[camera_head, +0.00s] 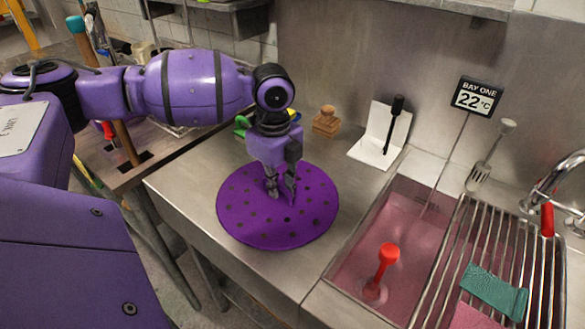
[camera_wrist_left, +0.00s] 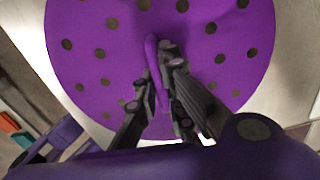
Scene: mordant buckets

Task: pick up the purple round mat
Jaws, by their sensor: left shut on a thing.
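The purple round mat (camera_head: 250,222) has dark spots and lies on the steel counter, close to its front edge. It fills much of the left wrist view (camera_wrist_left: 90,70). My left gripper (camera_head: 281,198) points down over the middle of the mat. In the left wrist view its fingers (camera_wrist_left: 163,75) are shut on a raised purple ridge of the mat between them. In the head view the mat looks mostly flat on the counter. My right gripper is not in view.
A sink (camera_head: 405,235) with pinkish liquid and a red-handled tool (camera_head: 388,255) is to the right. A metal rack (camera_head: 470,270) with a green cloth (camera_head: 495,290) lies over it. A wooden block (camera_head: 326,122) and a black-handled brush (camera_head: 394,120) are behind the mat.

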